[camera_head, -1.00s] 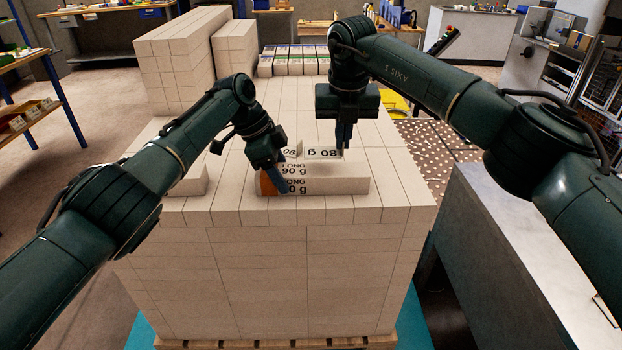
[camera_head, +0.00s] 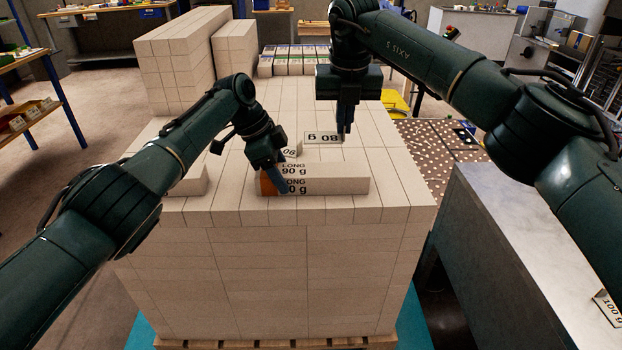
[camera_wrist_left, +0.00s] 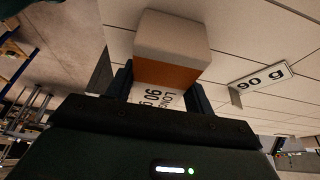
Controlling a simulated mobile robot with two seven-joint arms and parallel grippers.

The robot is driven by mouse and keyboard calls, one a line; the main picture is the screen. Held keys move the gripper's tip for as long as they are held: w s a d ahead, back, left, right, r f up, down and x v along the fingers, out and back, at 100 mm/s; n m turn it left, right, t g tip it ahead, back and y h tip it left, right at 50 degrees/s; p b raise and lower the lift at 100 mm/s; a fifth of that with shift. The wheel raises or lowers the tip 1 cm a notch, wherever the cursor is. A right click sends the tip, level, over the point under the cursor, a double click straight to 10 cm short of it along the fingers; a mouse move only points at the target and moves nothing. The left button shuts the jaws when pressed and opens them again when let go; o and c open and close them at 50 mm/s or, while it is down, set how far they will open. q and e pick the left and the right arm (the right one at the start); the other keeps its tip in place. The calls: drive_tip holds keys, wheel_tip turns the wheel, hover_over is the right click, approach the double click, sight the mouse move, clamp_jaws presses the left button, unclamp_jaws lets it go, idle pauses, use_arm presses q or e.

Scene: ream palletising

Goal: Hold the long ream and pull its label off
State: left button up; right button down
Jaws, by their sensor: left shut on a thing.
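The long ream (camera_head: 335,180) is a pale block marked "LONG 90 g" on its top and front, with an orange left end. It lies on top of the big stack. My left gripper (camera_head: 279,178) is shut across the ream near its left end; the left wrist view shows the ream's orange band (camera_wrist_left: 165,73) between the fingers. My right gripper appears shut on the label's right end.
Another white label (camera_head: 292,151), partly hidden by my left gripper, is just behind the ream. The stack top (camera_head: 385,150) is largely clear. Taller piles (camera_head: 180,60) stand at the back left. A grey table (camera_head: 520,240) is at the right.

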use_arm(q)
drive_tip(key=o, duration=1.2)
drive_tip(key=shift+c, duration=0.2)
